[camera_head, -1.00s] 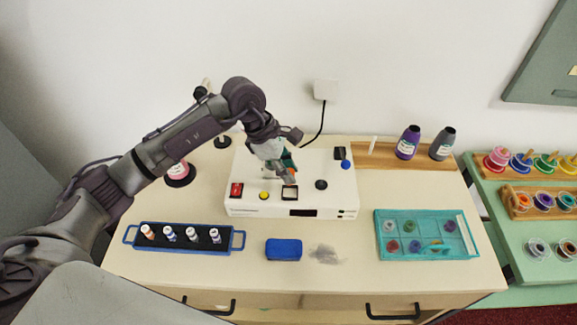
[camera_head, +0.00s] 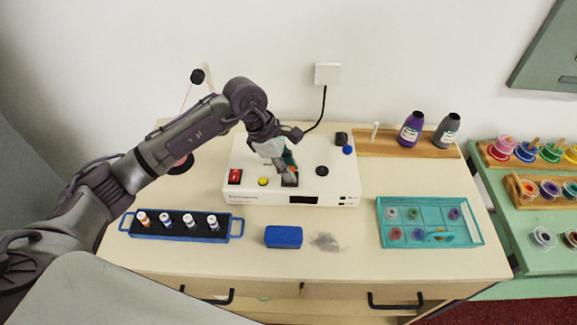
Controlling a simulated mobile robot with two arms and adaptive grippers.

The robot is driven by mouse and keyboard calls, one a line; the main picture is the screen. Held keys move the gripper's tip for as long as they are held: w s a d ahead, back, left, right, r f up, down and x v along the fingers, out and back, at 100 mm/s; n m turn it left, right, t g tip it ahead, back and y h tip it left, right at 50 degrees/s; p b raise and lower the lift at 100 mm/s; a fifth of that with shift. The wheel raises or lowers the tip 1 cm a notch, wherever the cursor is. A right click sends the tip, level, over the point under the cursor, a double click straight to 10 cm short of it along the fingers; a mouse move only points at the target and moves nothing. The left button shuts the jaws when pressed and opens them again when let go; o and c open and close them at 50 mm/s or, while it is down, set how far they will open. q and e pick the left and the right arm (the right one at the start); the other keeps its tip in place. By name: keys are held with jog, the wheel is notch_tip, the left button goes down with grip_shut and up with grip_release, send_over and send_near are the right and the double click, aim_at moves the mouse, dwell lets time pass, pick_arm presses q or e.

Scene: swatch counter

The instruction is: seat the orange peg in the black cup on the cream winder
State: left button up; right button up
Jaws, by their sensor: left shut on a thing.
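The cream winder (camera_head: 262,196) stands at the back middle of the counter. A round black piece (camera_head: 322,171) on its top, right of my gripper, looks like the black cup. My left gripper (camera_head: 289,179) points down, low over the front middle of the winder's top, beside that piece and apart from it. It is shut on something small. A trace of orange shows at its fingers, likely the orange peg, but the fingers hide most of it. I cannot tell whether it touches the winder. My right gripper is not in view.
A red switch (camera_head: 235,177) and yellow button (camera_head: 263,181) are on the winder's left. A blue rack (camera_head: 180,237) of small spools, a blue block (camera_head: 283,236) and a teal tray (camera_head: 432,241) stand in front. Two thread cones, one purple (camera_head: 410,131), stand at the back right.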

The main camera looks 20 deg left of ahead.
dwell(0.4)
pick_arm(q)
jog(key=o, duration=0.9)
jog(key=v, duration=1.2)
jog(key=shift+d, duration=0.1)
